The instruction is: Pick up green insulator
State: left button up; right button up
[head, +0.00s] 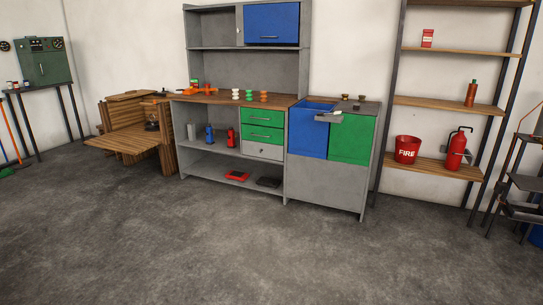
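Several small ribbed insulators stand in a row on the wooden worktop of the grey workbench (215,99). The left one (236,95) looks pale, the middle one (249,95) looks greenish, and the right one (264,97) is orange. They are too small for me to be sure of the exact colours. A small green item (194,84) also shows behind orange pieces at the worktop's left end. Neither of my grippers is in view.
Green drawers (262,117) are under the worktop. A blue bin (308,140) and green panel stand right of them. A wooden crate (127,143) with its front folded down stands at the left. A shelf rack (440,104) holds a fire bucket and extinguisher. The floor ahead is clear.

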aim_at(249, 95)
jog(key=u, duration=0.1)
jog(key=i, duration=3.4)
jog(key=u, duration=0.15)
